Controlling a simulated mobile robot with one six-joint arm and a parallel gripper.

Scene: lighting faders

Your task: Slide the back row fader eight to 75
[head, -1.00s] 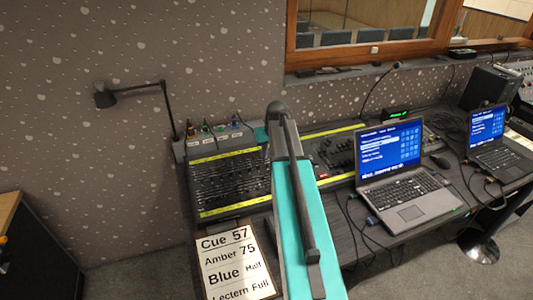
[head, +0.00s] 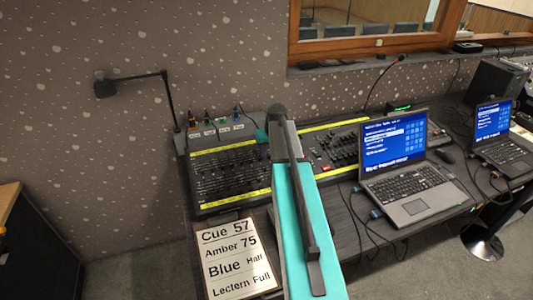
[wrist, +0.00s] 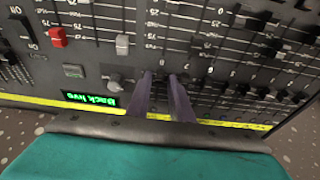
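The lighting desk (head: 262,180) lies on the table, with rows of dark faders between yellow strips. A green display (wrist: 90,100) reading "Back live" sits left of the fingers, upside down.
A grey fader cap (wrist: 123,43) and a red one (wrist: 57,37) stand left of the fingers. A cue card (head: 236,258) lies in front of the desk. A laptop (head: 408,185) stands right of my arm, and a lamp (head: 105,90) rises behind.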

